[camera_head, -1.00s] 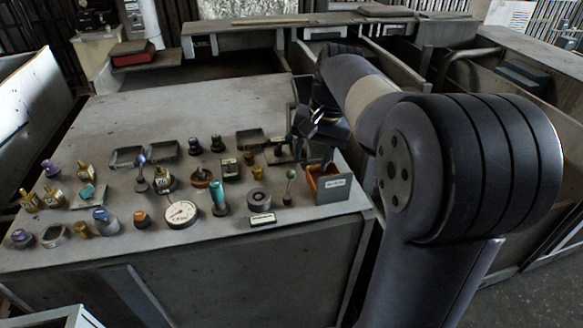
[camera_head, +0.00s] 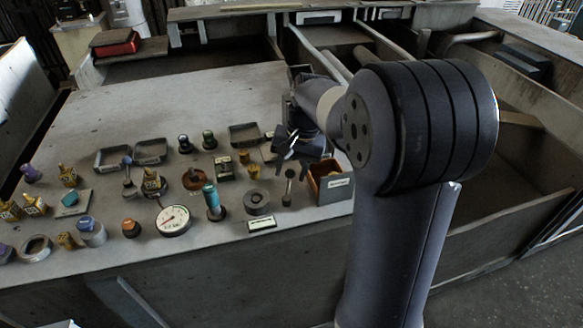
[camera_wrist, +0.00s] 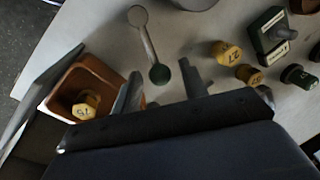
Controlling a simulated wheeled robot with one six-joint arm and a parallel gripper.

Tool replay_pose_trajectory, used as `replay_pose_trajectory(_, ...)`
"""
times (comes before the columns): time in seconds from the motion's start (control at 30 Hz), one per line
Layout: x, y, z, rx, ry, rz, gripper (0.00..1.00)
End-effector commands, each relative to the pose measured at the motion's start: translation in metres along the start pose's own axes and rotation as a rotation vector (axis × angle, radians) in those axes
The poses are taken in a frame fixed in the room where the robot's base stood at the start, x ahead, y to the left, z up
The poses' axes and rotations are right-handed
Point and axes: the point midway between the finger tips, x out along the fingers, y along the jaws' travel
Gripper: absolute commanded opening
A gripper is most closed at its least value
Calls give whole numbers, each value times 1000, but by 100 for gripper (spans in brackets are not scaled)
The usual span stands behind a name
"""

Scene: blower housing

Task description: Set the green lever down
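The green lever (camera_head: 288,188) stands on the table, left of the orange bin. In the wrist view, the lever (camera_wrist: 148,45) shows a grey round foot, a thin stem and a dark green ball knob. My gripper (camera_head: 291,164) is above the lever in the head view. In the wrist view, my gripper (camera_wrist: 160,90) is open, with its two fingers apart on either side of the knob's line. The knob shows just beyond the fingertips. I see no contact between them, and nothing is held.
An orange bin (camera_head: 318,190) with a labelled front plate stands right of the lever; it holds a yellow part (camera_wrist: 84,108). The table's front edge is close.

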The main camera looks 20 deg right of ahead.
Motion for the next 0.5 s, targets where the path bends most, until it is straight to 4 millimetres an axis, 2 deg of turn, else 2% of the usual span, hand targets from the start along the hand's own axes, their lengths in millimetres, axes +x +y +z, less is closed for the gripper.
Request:
replay_pose_trajectory(0.07, 0, 0, 0, 0, 0, 0, 35)
replay_pose_trajectory(0.5, 0, 0, 0, 0, 0, 0, 0)
